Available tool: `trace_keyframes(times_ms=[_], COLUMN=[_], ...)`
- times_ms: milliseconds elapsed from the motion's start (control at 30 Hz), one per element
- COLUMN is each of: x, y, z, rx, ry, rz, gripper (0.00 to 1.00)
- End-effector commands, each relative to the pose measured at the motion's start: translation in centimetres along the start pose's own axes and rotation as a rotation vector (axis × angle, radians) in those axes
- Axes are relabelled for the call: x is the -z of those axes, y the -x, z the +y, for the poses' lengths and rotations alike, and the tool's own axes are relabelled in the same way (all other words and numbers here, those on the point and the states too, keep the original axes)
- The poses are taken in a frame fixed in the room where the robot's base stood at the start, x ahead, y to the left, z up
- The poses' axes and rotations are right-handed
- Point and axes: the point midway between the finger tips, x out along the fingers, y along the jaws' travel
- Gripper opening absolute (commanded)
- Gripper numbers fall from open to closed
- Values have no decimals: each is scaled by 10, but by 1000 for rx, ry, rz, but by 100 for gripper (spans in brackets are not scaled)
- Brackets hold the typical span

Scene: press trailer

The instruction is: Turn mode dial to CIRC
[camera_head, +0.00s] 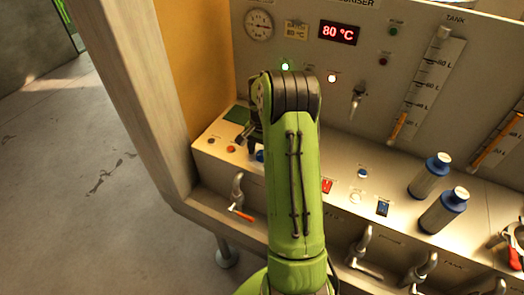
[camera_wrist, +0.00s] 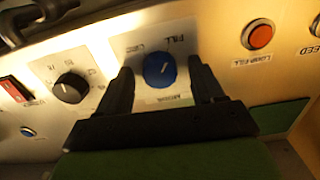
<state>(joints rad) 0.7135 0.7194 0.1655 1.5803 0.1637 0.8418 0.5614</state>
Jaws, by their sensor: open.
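The mode dial (camera_wrist: 159,69) is a round blue knob with a white pointer mark, on a pale label plate. FILL is printed above it, CIRC at upper left and MODE below, turned around in the wrist view. The pointer looks tilted toward the FILL side, but its exact setting is hard to tell. My gripper (camera_wrist: 160,66) is open, with one black finger on each side of the dial. Gaps show between dial and fingers; contact is not visible. In the head view a bit of the blue dial (camera_head: 260,156) shows beside my arm, which hides most of that area.
Near the dial are a black knob (camera_wrist: 71,88), a red switch (camera_wrist: 14,90) and an orange button (camera_wrist: 258,36). Lever valves, one with an orange handle (camera_head: 241,214), line the front.

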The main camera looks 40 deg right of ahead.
Motion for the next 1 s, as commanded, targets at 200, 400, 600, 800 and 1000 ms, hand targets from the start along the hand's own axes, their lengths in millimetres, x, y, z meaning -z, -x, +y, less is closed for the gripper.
trace_keyframes(times_ms=[200,400,600,800,1000], x=[0,0,0,0,0], y=[0,1,1,1,1], z=[0,0,0,0,0], rx=[0,0,0,0,0], ry=[0,1,18,95,247], rz=[0,0,0,1,0], gripper=[38,11,11,11,11])
